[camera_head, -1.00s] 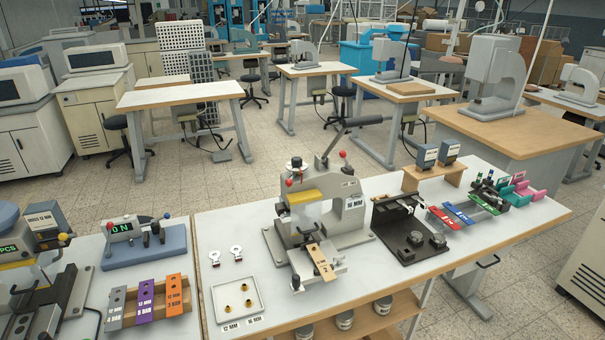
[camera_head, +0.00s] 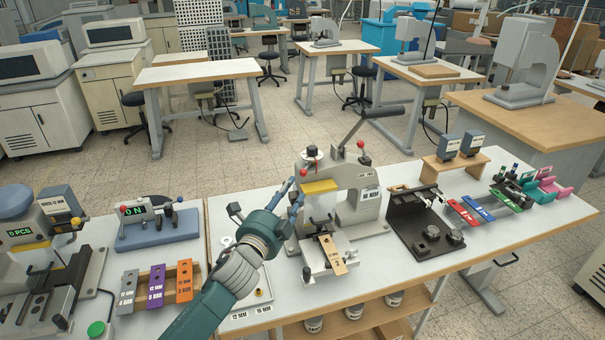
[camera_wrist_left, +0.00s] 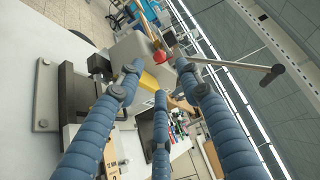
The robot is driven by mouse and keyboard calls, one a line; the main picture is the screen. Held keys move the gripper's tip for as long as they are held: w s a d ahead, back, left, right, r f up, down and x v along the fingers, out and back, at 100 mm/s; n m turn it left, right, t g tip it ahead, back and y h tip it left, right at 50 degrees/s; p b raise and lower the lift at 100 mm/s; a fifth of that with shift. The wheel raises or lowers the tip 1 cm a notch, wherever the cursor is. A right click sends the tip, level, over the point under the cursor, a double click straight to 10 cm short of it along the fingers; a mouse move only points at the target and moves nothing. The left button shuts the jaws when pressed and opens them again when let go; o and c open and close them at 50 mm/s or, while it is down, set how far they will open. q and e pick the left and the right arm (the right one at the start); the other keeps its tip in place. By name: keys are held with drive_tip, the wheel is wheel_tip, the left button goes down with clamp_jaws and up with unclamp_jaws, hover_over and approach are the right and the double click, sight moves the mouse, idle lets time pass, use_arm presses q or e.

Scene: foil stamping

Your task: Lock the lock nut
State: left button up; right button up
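The stamping press (camera_head: 345,176) stands on the white table, with a yellow plate (camera_head: 319,187) in its frame and a long lever (camera_head: 383,111) at the upper right. A dark knob with a pale disc (camera_head: 312,154) is on its top; I cannot tell for sure which part is the lock nut. My left gripper (camera_head: 294,190) is at the press's left side, near its upper part. In the left wrist view its blue fingers (camera_wrist_left: 160,78) are spread with nothing between them, and a red ball (camera_wrist_left: 158,58) shows just beyond the tips. My right gripper is not in view.
A white tray (camera_head: 262,306) is partly hidden under my left arm. A black fixture (camera_head: 418,215) stands right of the press. Grey, purple and orange plates (camera_head: 157,285) lie at the left, by a blue-grey counter box (camera_head: 150,235). Some bare table shows in front of the press.

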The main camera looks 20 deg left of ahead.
sight(302, 175)
use_arm(q)
drive_tip(key=w, duration=0.2)
drive_tip(key=w+p, duration=0.1)
drive_tip(key=w, duration=0.4)
drive_tip(key=shift+w+d, duration=0.25)
drive_tip(key=shift+w, duration=0.65)
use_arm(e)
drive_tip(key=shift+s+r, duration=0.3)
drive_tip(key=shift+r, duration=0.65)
use_arm(q)
clamp_jaws()
